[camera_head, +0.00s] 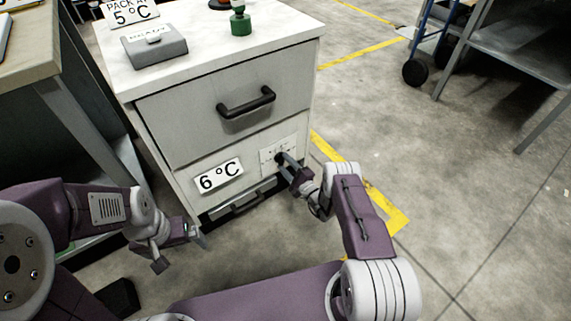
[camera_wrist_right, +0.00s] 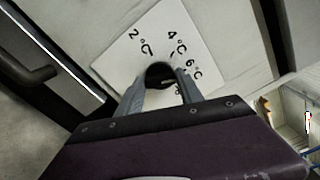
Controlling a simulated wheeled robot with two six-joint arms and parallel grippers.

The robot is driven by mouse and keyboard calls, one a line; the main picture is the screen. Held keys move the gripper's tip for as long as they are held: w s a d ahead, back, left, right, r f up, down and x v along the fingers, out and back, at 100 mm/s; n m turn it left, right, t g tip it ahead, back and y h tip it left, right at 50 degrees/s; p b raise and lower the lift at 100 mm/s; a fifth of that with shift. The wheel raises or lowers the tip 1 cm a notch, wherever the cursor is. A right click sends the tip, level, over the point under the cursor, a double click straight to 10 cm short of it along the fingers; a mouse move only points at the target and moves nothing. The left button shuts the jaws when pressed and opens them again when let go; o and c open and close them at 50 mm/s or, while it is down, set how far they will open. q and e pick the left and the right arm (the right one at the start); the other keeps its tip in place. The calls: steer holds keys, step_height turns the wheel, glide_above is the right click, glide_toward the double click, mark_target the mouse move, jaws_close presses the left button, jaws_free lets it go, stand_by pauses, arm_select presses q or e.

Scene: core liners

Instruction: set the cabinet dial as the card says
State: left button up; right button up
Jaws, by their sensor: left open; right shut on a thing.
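The cabinet (camera_head: 225,100) stands before me. A tilted card (camera_head: 130,12) on its top reads "PACK AT 5°C", its upper edge cut off. My right gripper (camera_head: 287,164) is shut on the dark dial knob (camera_wrist_right: 159,70), a finger on each side. I cannot tell where the knob points. My left gripper (camera_head: 180,246) is open and empty, low at the cabinet's left.
A grey box (camera_head: 153,47) marked READY and a green object (camera_head: 240,24) stand on the cabinet top. A black drawer handle (camera_head: 246,103) sticks out above the dial. A table (camera_head: 40,50) is at left, a metal shelf (camera_head: 525,50) at right. Floor right of the cabinet is clear.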

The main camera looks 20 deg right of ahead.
steer(key=shift+f, duration=0.1)
stand_by(0.4)
steer(key=o, duration=1.4)
steer(key=shift+s+d+r+p, duration=0.1)
steer(key=shift+s+r+p, duration=0.1)
steer(key=shift+s+p, duration=0.2)
steer(key=p+v, duration=0.4)
steer(key=v, duration=0.4)
steer(key=shift+s+f, duration=0.1)
steer(key=shift+s, duration=0.1)
